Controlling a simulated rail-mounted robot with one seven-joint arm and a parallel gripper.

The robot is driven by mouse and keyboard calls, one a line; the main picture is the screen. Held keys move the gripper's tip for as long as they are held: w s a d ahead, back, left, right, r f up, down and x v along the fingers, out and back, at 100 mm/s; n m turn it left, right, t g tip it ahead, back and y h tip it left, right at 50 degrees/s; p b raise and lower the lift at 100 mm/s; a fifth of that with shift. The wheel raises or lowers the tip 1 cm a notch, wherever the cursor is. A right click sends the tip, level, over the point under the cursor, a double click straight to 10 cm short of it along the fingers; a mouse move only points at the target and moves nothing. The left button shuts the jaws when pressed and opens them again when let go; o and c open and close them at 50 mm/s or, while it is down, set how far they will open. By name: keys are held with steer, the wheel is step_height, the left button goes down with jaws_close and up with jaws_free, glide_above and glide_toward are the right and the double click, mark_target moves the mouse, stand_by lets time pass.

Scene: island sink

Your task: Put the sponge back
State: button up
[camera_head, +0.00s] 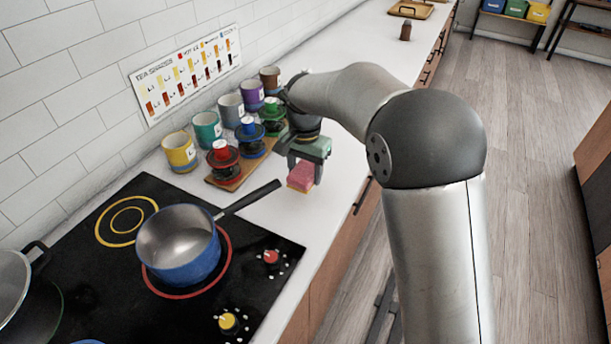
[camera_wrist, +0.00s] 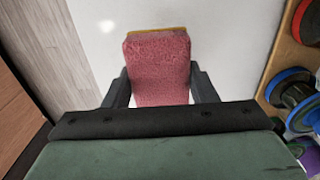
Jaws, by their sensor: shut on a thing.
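The sponge (camera_head: 302,176) is pink with a thin yellow layer. It is at the white counter by the right edge of the wooden board; I cannot tell whether it touches the counter. My gripper (camera_head: 304,168) is over it, with its fingers shut on the sponge's sides. In the wrist view the sponge (camera_wrist: 158,65) sits between the two dark fingers of my gripper (camera_wrist: 160,90), its yellow edge at the far end. The sponge's near end is hidden behind the gripper body.
A wooden board (camera_head: 228,186) with red, blue and green stacked items stands left of my gripper. Several mugs (camera_head: 180,152) line the wall. A blue pot (camera_head: 180,250) sits on the black stove, its handle pointing towards the sponge. The white counter (camera_head: 345,140) is clear to the right.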

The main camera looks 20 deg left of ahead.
mark_target(305, 163)
steer(key=shift+w+a+f, duration=0.15)
steer(key=shift+w+f, duration=0.4)
steer(key=shift+f, duration=0.1)
steer(key=shift+w+a+f, duration=0.15)
steer(key=shift+w+f, duration=0.35)
steer(key=shift+f, duration=0.1)
steer(key=shift+f+p, duration=0.35)
steer(key=shift+f, duration=1.1)
steer(key=shift+f, duration=0.1)
steer(key=shift+f, duration=0.15)
steer(key=o, duration=0.9)
steer(key=shift+o, duration=0.2)
